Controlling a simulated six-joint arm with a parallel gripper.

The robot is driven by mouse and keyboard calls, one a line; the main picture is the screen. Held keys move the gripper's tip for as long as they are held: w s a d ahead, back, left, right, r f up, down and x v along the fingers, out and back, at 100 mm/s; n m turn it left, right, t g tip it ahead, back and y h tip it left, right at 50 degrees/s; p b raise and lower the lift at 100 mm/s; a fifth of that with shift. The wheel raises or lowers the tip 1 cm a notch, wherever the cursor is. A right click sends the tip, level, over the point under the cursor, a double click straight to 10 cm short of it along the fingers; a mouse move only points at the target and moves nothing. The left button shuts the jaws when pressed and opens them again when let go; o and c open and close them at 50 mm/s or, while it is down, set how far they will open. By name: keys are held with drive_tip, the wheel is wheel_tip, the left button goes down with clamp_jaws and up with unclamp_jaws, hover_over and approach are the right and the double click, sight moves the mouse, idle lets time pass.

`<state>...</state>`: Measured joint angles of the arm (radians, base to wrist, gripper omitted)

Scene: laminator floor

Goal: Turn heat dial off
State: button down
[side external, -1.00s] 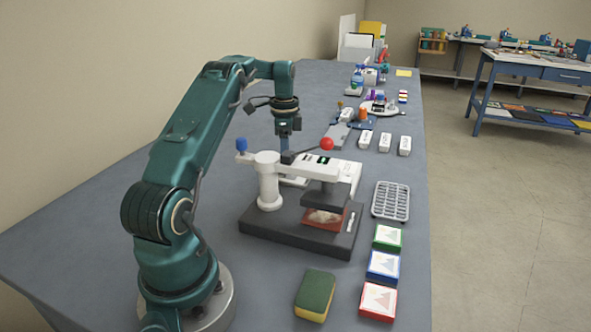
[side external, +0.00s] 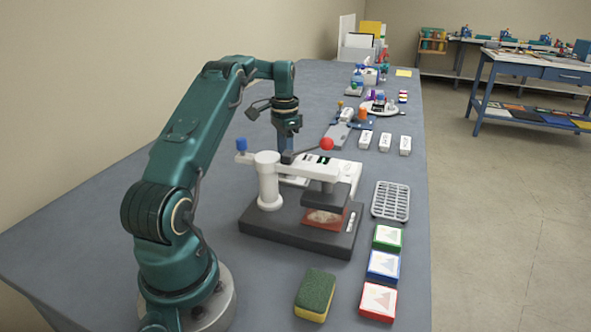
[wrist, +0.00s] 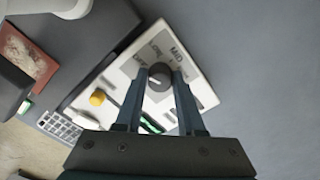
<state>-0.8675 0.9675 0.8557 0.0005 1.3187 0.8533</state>
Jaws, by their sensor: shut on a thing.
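The heat dial (wrist: 160,77) is a dark round knob with a pale pointer mark, on a white panel (wrist: 205,92). Printed labels lie around its far side in the wrist view; one reads MID, and the others are hard to read. My gripper (wrist: 159,74) has one finger on each side of the knob and is shut on it. In the side external view my gripper (side external: 287,148) reaches down behind the white press arm (side external: 315,168). The dial is hidden there. I cannot tell exactly which setting the pointer faces.
An orange-yellow knob (wrist: 97,98) and a green-lit slot (wrist: 150,124) sit close to the dial. The press, with a red-balled lever (side external: 327,144) and dark base (side external: 285,232), stands nearby. A grey rack (side external: 391,201), sponge (side external: 315,294) and several boxes lie at the near right.

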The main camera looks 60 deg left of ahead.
drive_tip(key=c, duration=0.5)
unclamp_jaws()
drive_tip(key=shift+r, duration=2.6)
drive_tip(key=shift+d, duration=0.1)
